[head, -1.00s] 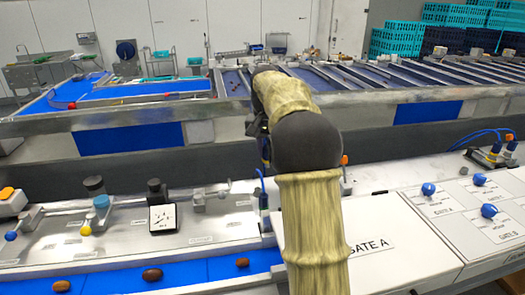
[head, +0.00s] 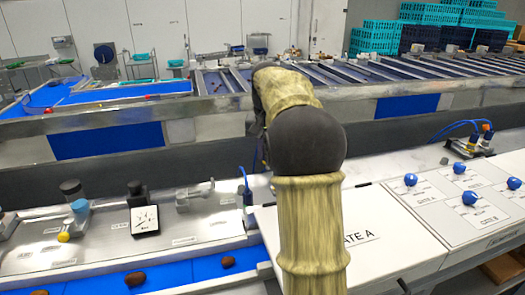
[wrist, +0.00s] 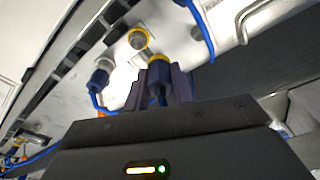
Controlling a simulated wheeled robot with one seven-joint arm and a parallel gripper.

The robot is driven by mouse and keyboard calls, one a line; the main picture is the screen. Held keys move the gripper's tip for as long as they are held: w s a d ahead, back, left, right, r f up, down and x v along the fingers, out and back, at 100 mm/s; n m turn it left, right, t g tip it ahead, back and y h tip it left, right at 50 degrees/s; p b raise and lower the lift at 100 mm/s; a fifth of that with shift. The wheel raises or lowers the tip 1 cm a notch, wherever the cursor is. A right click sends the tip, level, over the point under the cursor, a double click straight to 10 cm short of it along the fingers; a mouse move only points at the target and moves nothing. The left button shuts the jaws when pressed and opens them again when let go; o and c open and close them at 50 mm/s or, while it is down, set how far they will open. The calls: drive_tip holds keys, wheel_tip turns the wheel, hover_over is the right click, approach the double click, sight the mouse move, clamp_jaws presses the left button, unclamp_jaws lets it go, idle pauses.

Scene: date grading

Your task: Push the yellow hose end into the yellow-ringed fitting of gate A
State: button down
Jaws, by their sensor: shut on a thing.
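In the wrist view my gripper (wrist: 160,78) is shut on a dark blue hose end with a yellow band (wrist: 158,62). The yellow-ringed fitting (wrist: 138,39) is on a pale panel just beyond and slightly left of it. The hose end looks close to the fitting but apart from it; the exact gap is hard to tell. In the head view the gate A box (head: 400,257) has a white top and a label partly covered by my arm. My arm also hides the gripper, hose end and fitting there.
A second blue connector with a blue hose (wrist: 98,76) sits left of the held end in the wrist view. A blue hose (wrist: 203,30) hangs at right. In the head view a gauge (head: 145,219) and blue knobs (head: 468,198) flank my arm.

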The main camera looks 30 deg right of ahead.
drive_tip(key=shift+s+d+b, duration=0.15)
drive_tip(key=shift+s+d, duration=0.4)
drive_tip(key=shift+s, duration=0.2)
drive_tip(key=shift+s+d+b, duration=0.15)
drive_tip(key=shift+s+d, duration=0.4)
drive_tip(key=shift+s, duration=0.15)
drive_tip(key=shift+w+f+b, duration=0.1)
drive_tip(key=shift+f+b, duration=0.95)
drive_tip(key=shift+f, duration=1.75)
idle(2.3)
drive_tip(key=c, duration=1.8)
unclamp_jaws()
drive_tip(key=shift+c, duration=0.2)
drive_tip(key=o, duration=1.1)
